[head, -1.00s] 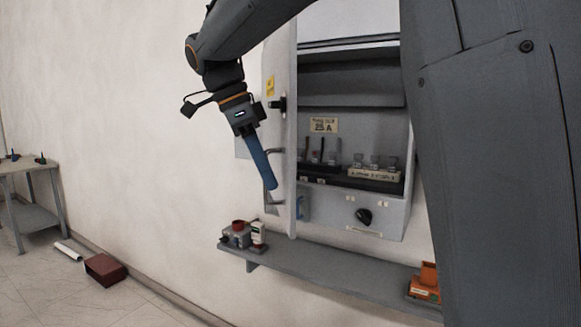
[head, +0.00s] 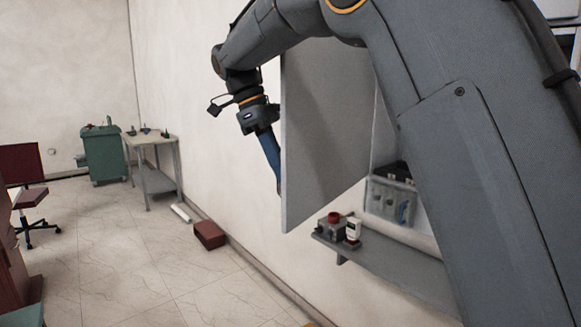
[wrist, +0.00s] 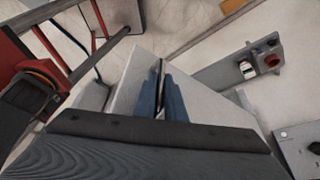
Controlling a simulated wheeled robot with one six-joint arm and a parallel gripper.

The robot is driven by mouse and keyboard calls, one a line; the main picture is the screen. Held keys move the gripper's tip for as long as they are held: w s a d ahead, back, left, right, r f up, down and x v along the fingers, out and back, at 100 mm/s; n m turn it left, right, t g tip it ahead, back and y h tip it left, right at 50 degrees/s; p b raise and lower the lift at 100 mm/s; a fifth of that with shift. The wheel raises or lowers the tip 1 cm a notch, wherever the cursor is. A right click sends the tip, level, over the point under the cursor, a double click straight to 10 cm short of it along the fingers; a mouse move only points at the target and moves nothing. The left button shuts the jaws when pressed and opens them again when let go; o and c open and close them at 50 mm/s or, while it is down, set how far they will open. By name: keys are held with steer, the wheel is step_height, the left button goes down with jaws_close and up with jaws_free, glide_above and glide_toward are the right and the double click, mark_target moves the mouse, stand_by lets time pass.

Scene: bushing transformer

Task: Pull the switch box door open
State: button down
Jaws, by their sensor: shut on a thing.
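The switch box door (head: 325,120) stands swung out from the wall in the head view, its plain grey inner face toward me. My gripper (head: 278,188) is at the outer side of the door, by its left edge, with blue fingers pointing down. In the wrist view the two blue fingers (wrist: 161,85) are close together against the light door panel (wrist: 203,108). They are shut on the door handle, which the fingers and door mostly hide. Part of the switch box interior (head: 393,200) shows to the right of the door, partly covered by my arm.
A grey wall shelf (head: 385,262) below the door carries a small grey device with a red top (head: 333,222) and a white item (head: 353,230). A dark red box (head: 209,235) lies on the floor by the wall.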

steer(key=shift+a, duration=0.1)
steer(key=c, duration=1.8)
jaws_free()
steer(key=shift+c, duration=0.2)
steer(key=shift+w, duration=0.1)
steer(key=shift+w+a+r, duration=0.1)
steer(key=shift+a+r, duration=0.1)
steer(key=shift+r, duration=0.3)
steer(key=b+v, duration=0.2)
steer(key=v, duration=0.4)
steer(key=shift+a+r, duration=0.2)
steer(key=shift+r, duration=0.2)
